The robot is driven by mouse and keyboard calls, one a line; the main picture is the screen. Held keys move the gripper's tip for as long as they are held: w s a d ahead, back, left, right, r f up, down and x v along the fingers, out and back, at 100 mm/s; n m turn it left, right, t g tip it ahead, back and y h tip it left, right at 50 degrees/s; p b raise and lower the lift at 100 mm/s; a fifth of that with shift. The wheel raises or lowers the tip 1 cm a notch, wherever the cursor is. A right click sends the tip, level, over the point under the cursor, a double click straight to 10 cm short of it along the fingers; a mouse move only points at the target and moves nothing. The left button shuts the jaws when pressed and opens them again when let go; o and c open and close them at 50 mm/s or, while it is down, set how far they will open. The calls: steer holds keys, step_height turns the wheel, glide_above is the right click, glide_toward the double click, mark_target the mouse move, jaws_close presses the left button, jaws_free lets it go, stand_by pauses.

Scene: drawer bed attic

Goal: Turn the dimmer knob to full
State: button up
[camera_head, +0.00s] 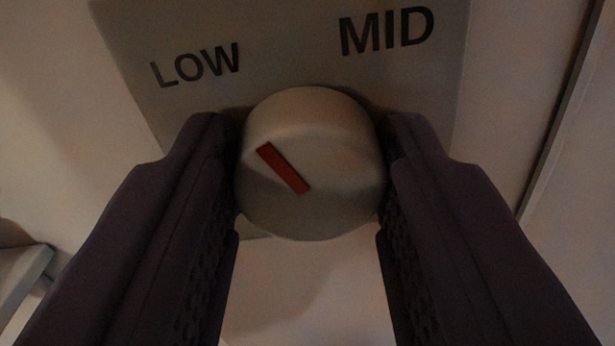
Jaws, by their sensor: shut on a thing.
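The dimmer knob (335,140) is round and off-white, in the middle of the view. Its red pointer mark (283,169) slants to the upper left, toward the word LOW. Behind it is a grey plate (285,50) with LOW printed at the left and MID at the upper right. No full mark shows in this view. My gripper (311,165) is shut on the knob, with one dark finger against its left side and the other against its right side. The fingers hide part of the lower plate.
A pale wall (310,290) lies behind and below the plate. A dark vertical edge (560,110) runs along the right side. A pale ledge or frame corner (22,275) shows at the lower left.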

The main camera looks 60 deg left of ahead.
steer(key=m+b, duration=0.1)
steer(key=m, duration=0.2)
steer(key=m+p, duration=0.1)
steer(key=m, duration=0.3)
steer(key=shift+r+m, duration=0.1)
steer(key=shift+m, duration=0.2)
steer(key=m+p, duration=0.1)
steer(key=m, duration=0.2)
steer(key=shift+m+g+p, duration=0.3)
steer(key=m+p, duration=0.3)
steer(key=m, duration=0.1)
steer(key=shift+d+r, duration=0.1)
steer(key=m+p, duration=0.3)
steer(key=shift+w+m, duration=0.1)
steer(key=shift+m, duration=0.3)
steer(key=m+p, duration=0.3)
steer(key=m, duration=0.1)
steer(key=shift+g, duration=0.3)
steer(key=m+p, duration=0.1)
steer(key=m, duration=0.1)
steer(key=m+p, duration=0.2)
steer(key=shift+f+m, duration=0.2)
steer(key=shift+m, duration=0.1)
steer(key=shift+f+m+p, duration=0.15)
steer(key=shift+m+p, duration=0.75)
steer(key=shift+m, duration=0.6)
steer(key=shift+f, duration=0.1)
